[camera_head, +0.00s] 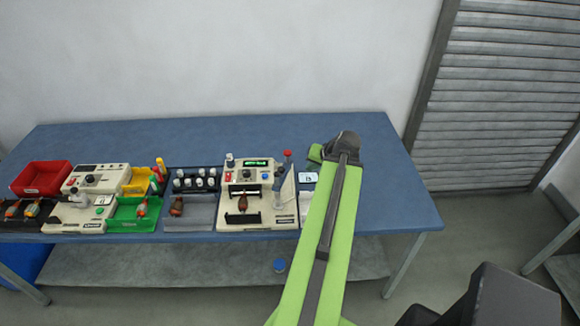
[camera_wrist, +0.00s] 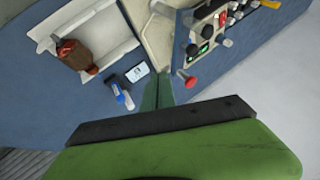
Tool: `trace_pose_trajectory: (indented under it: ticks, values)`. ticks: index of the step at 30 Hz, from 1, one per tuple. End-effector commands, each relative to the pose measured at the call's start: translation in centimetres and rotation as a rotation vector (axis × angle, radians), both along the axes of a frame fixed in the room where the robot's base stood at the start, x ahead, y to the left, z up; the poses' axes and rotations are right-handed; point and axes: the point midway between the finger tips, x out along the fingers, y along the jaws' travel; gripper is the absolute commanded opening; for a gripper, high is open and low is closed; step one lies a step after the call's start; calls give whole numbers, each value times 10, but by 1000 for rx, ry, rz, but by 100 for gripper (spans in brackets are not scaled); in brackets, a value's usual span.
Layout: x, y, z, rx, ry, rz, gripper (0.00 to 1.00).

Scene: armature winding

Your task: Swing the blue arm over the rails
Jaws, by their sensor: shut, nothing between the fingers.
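The winding machine (camera_head: 256,215) stands at the table's front, with an armature (camera_head: 242,203) between its dark rails (camera_head: 245,219). A small blue-grey arm (camera_head: 278,184) stands at the machine's right side, near a red knob (camera_head: 287,152); its exact pose is too small to tell. My gripper (camera_head: 315,153) is right of the machine, beyond the knob, mostly hidden by my arm. In the wrist view my gripper (camera_wrist: 156,97) is shut and empty, with the red knob (camera_wrist: 190,82) just right of its fingertips. The rails do not show clearly there.
In the wrist view a white tray (camera_wrist: 118,45) holds a brown armature (camera_wrist: 75,54). A white tag (camera_wrist: 137,73) and a blue-and-white object (camera_wrist: 121,96) lie nearby. Other machines and bins, including a red bin (camera_head: 41,178), fill the table's left. Its back is clear.

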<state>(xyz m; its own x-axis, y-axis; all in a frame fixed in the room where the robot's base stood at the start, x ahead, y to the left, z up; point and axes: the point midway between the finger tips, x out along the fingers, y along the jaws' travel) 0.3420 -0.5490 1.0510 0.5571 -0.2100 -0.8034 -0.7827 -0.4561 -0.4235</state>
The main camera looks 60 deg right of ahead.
Motion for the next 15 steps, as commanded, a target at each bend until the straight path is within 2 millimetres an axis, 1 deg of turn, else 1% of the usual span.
trace_pose_trajectory:
  ticks: [1,4,11,14,15]
  values:
    - [-8,-5,1,-3,-5,-16,0]
    - [-13,-8,2,-5,-8,-27,0]
    - [-15,-10,0,-6,-7,-32,0]
    - [-12,-12,-8,-7,-7,-33,0]
    - [-9,-13,-14,-7,-6,-32,0]
